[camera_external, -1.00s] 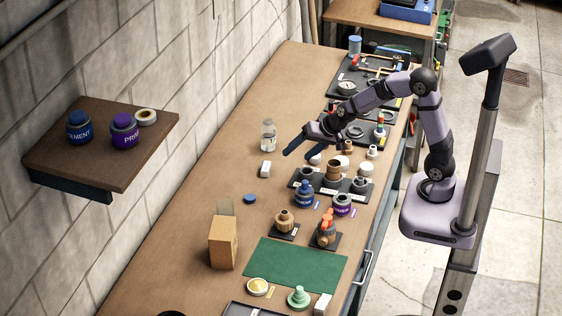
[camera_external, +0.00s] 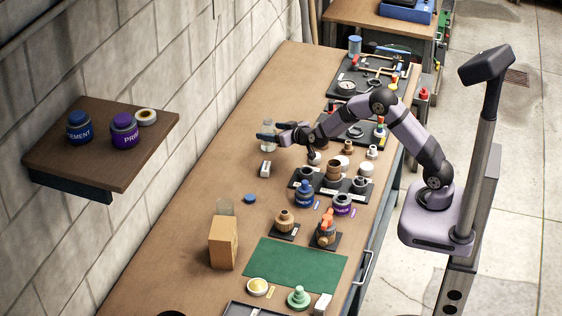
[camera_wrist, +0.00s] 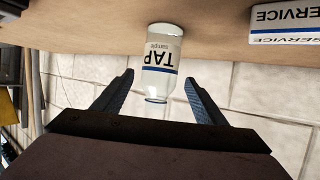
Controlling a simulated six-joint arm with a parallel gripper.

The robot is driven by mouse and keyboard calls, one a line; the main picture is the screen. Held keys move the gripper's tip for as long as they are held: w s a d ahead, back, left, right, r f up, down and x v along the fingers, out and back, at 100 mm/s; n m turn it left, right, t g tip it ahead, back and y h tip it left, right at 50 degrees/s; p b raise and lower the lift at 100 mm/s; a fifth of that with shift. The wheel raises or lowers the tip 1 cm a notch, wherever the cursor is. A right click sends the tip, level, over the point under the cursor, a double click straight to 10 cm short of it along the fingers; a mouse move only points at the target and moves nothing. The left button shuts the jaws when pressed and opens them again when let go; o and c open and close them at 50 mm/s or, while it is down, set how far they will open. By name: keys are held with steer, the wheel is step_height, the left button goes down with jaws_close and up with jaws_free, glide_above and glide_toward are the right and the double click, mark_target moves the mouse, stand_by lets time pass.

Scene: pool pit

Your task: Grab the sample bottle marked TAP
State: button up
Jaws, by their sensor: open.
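The sample bottle (camera_wrist: 162,62) is clear with a white label reading "TAP sample" and a blue stripe. In the wrist view it appears upside down between and beyond my gripper's fingers. In the external view the bottle (camera_external: 267,135) stands on the workbench (camera_external: 200,210) near the wall side, partly covered by my gripper (camera_external: 262,137). My gripper (camera_wrist: 158,98) is open, with one dark finger on each side of the bottle in the wrist view.
A small white block labelled SERVICE (camera_wrist: 288,22) lies close to the bottle; it shows in the external view (camera_external: 265,169). Fittings on dark trays, a blue bottle (camera_external: 304,194) and a purple-labelled jar (camera_external: 342,205) stand nearer the camera. The bench toward the wall is mostly clear.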

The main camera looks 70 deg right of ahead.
mark_target(262, 130)
steer(key=shift+p+x, duration=1.1)
steer(key=shift+x, duration=2.15)
steer(key=shift+s+f, duration=0.1)
steer(key=shift+f, duration=0.05)
steer(key=c, duration=1.2)
